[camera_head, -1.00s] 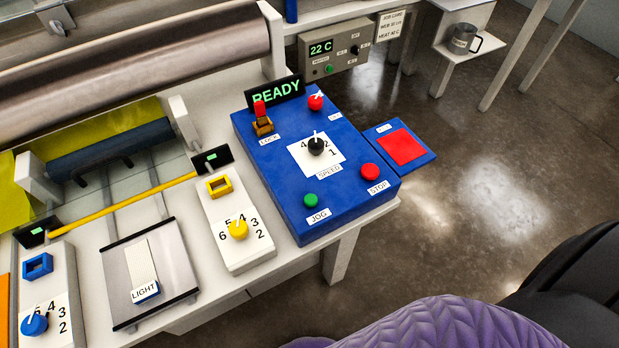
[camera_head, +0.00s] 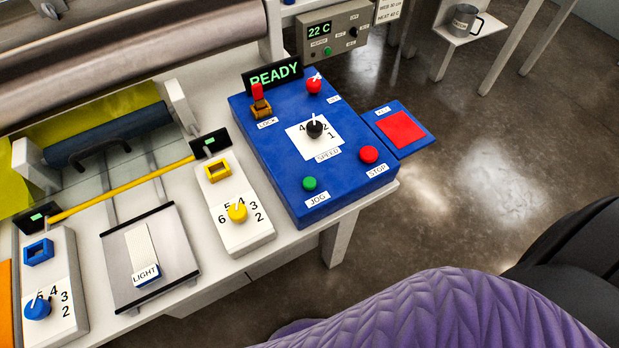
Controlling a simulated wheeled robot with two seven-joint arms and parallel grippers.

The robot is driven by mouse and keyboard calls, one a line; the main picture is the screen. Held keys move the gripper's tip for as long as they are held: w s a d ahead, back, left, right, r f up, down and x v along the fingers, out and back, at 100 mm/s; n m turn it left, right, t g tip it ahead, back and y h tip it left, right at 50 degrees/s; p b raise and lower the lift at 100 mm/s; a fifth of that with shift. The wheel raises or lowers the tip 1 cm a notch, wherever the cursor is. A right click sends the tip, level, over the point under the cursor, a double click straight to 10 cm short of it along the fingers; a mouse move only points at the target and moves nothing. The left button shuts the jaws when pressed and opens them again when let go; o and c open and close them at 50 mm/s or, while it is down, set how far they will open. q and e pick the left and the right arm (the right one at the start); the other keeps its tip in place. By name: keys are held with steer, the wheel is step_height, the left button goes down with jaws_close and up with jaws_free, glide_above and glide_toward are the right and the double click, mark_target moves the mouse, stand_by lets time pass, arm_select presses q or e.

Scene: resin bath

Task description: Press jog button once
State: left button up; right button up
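The green jog button (camera_head: 309,183) sits at the near left of the blue control panel (camera_head: 290,205), just above its JOG label (camera_head: 317,200). Nothing covers it. The red stop button (camera_head: 369,155) is to its right, and the black speed knob (camera_head: 315,129) is behind it. A display (camera_head: 273,75) at the back of the panel reads READY. Neither of my grippers is in view. A purple padded surface fills the lower right and looks like part of my arm.
A red pad (camera_head: 400,130) on a blue plate adjoins the panel's right side. A yellow knob (camera_head: 237,212) on a white box stands to the left. A red lever (camera_head: 258,93) rises at the panel's back left. Open floor lies to the right.

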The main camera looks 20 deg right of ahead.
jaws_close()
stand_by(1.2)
